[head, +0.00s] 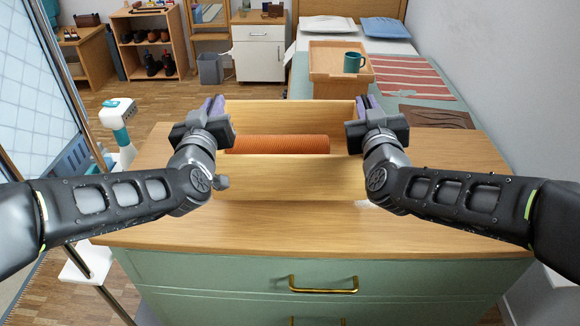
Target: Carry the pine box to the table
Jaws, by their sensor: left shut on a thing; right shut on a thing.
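The pine box (290,180) is a light, open-topped wooden box in the middle of the head view. An orange ribbed roll (278,144) lies inside it. My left gripper (214,106) is shut on the box's left end. My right gripper (367,106) is shut on its right end. The box looks level, over the wooden top (270,228) of a green chest of drawers. I cannot tell whether its underside touches that top. No separate table can be made out for certain.
A bed behind holds a wooden tray (323,62) with a teal mug (353,62). A dark mat (436,117) lies right of the box. A shoe rack (150,45), a grey bin (210,68) and a white cabinet (259,50) stand farther back. Wooden floor is open at left.

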